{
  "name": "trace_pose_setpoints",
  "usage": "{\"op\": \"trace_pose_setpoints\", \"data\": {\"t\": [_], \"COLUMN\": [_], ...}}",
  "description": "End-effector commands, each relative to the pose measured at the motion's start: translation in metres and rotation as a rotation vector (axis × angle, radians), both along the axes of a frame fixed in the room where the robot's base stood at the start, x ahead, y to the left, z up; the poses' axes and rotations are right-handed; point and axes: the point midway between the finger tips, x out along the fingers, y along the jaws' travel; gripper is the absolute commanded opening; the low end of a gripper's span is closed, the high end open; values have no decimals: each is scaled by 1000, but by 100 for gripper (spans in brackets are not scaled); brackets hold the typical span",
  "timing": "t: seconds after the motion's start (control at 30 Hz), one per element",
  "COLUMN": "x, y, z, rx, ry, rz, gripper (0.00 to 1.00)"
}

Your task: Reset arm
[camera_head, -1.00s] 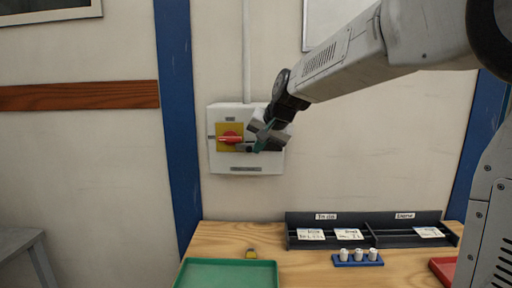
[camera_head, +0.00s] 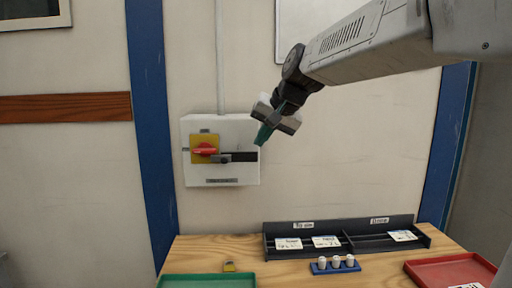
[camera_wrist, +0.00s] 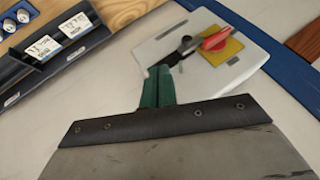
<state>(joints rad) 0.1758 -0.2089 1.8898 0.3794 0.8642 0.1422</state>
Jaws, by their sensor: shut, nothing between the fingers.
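My gripper (camera_head: 264,134) is in front of the wall, just right of the white switch box and apart from it, with green fingertips pointing down and left. In the wrist view its green fingers (camera_wrist: 157,88) are together with nothing between them. The switch box (camera_head: 222,171) is on the wall and carries a yellow plate with a red rotary handle (camera_head: 206,151). The handle lies about level. A dark bar (camera_head: 238,157) sits right of the handle. The box also shows in the wrist view (camera_wrist: 205,80).
A wooden bench (camera_head: 205,252) stands below. It holds a black card rack (camera_head: 345,238), a blue holder (camera_head: 336,269) with white cylinders, a green tray (camera_head: 207,281), a red tray (camera_head: 452,268) and a small yellow object (camera_head: 229,267). The wall right of my gripper is clear.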

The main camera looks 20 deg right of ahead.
Motion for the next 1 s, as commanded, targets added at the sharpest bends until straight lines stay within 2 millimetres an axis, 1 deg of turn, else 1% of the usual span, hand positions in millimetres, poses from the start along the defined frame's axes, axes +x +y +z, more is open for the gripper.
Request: {"op": "trace_pose_setpoints", "data": {"t": [0.1, 0.57, 0.63, 0.67, 0.7, 0.77, 0.8, 0.87, 0.9, 0.97, 1.0], "x": [-2, -2, -6, -10, -16, -35, -55, -91, -118, -160, -188], "y": [-1, -2, -2, -2, -2, -2, 1, 6, 10, 15, 17], "z": [3, 2, -2, -8, -20, -41, -55, -78, -93, -115, -128], "rx": [0, 0, -12, -19, -29, -53, -76, -115, -143, -187, -216], "ry": [0, 1, 22, 40, 73, 133, 179, 252, 301, 370, 409], "rz": [-2, -1, 16, 24, 38, 66, 94, 143, 179, 234, 270], "gripper": [0, 0, 0, 0, 0, 0, 0, 0, 0, 0, 0]}}
